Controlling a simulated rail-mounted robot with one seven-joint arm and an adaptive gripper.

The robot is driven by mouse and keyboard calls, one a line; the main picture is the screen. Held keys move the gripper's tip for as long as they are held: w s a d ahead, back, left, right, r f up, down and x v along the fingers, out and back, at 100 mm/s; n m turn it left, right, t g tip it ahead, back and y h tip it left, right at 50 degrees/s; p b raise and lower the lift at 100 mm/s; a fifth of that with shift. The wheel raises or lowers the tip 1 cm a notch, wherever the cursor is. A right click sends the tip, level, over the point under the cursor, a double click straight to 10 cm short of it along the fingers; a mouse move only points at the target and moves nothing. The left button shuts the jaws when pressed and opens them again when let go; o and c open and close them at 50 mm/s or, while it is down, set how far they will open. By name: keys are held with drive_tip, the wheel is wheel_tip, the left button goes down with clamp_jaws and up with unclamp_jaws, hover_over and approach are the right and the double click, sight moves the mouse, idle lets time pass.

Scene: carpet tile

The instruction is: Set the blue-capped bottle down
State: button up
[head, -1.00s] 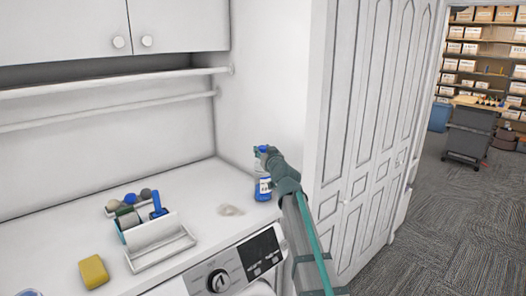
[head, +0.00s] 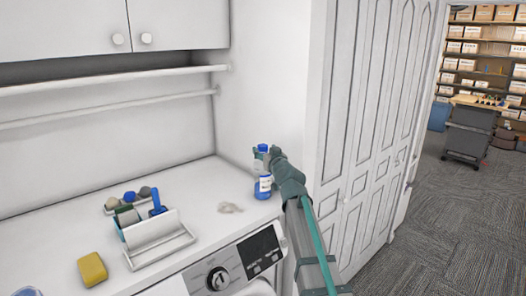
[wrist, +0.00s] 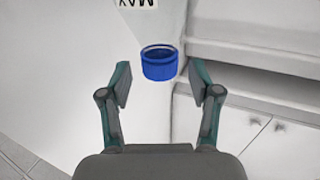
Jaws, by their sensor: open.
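The blue cap (wrist: 160,65) shows between and just beyond the fingertips, with a gap on each side.
A pale crumpled patch (head: 230,208) lies left of the bottle. A white caddy (head: 160,236) with a blue-handled brush (head: 157,205) and a yellow sponge (head: 92,269) are farther left. A washer (head: 235,268) is below the counter. A white wall and panelled door (head: 370,130) stand to the right.

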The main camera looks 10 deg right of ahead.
drive_tip(key=s+d+b, duration=0.1)
drive_tip(key=s, duration=0.7)
drive_tip(key=shift+s+d+b, duration=0.15)
drive_tip(key=shift+s+b, duration=0.25)
